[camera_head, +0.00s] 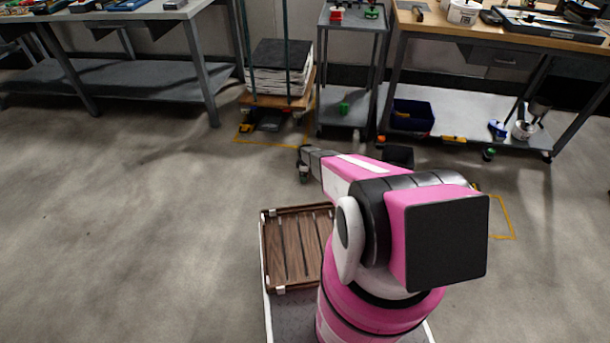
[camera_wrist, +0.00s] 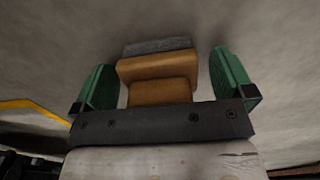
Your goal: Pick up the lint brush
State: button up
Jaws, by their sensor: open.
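A tan, wood-coloured block with a grey, felt-like strip along its far edge, which looks like the lint brush (camera_wrist: 158,70), shows in the wrist view. It lies between the two green fingers of my gripper (camera_wrist: 161,62), with a visible gap on each side. The fingers are open. I cannot tell the brush's height relative to the fingertips. In the head view my gripper (camera_head: 304,173) is beyond my arm, over the grey floor, and only partly visible. The brush cannot be made out there.
A cart with stacked papers (camera_head: 280,80), a small grey shelf (camera_head: 347,107) and a wooden-topped workbench (camera_head: 500,32) stand behind my gripper. A grey bench (camera_head: 95,85) is at left. Yellow tape (camera_wrist: 30,104) marks the floor. Open floor lies left.

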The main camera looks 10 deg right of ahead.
jog(key=c, duration=1.1)
jog(key=shift+r, duration=0.15)
jog(key=shift+r, duration=0.6)
jog(key=r, duration=0.2)
jog(key=a+r, duration=0.1)
jog(key=shift+s+r, duration=0.25)
jog(key=shift+s, duration=0.15)
jog(key=s+a+r, duration=0.1)
jog(key=a+r, duration=0.1)
jog(key=a, duration=0.1)
jog(key=s+a+r, duration=0.2)
jog(key=a, duration=0.1)
jog(key=s+a+r, duration=0.2)
jog(key=a, duration=0.1)
jog(key=shift+s, duration=0.1)
